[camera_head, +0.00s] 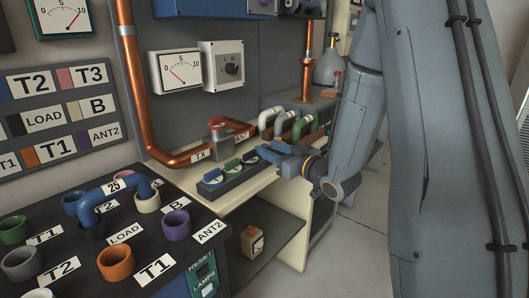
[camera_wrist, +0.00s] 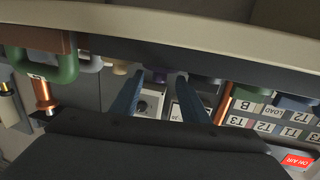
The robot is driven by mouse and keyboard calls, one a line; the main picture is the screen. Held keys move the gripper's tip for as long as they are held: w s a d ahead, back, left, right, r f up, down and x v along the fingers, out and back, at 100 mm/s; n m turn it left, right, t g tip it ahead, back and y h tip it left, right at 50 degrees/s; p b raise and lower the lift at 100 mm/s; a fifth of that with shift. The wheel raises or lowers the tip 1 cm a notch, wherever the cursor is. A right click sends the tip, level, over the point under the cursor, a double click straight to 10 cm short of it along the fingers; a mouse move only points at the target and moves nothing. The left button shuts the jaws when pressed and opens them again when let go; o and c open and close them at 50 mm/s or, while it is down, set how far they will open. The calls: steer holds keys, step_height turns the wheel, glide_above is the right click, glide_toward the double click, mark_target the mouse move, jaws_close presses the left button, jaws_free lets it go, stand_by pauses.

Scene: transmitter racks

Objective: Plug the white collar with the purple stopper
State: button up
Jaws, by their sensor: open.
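The white collar (camera_head: 147,201) stands empty on the dark patch panel, behind the purple collar (camera_head: 176,224). A small purple piece, apparently the purple stopper (camera_wrist: 160,75), shows between my fingertips in the wrist view. My gripper (camera_head: 283,158) is open at the right end of the dark stopper rack (camera_head: 228,184). In the wrist view its two blue fingers (camera_wrist: 160,90) stand either side of the purple piece, with gaps showing on both sides.
A blue U-shaped link (camera_head: 113,190) rises beside the white collar. Orange (camera_head: 115,263), grey and green collars surround it. White and green handles (camera_head: 300,126) stand behind the rack. A copper pipe (camera_head: 133,80) runs down to the bench.

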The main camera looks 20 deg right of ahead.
mark_target(267, 147)
steer(key=shift+x, duration=1.55)
steer(key=shift+f, duration=0.15)
steer(key=shift+d, duration=0.1)
jaws_close()
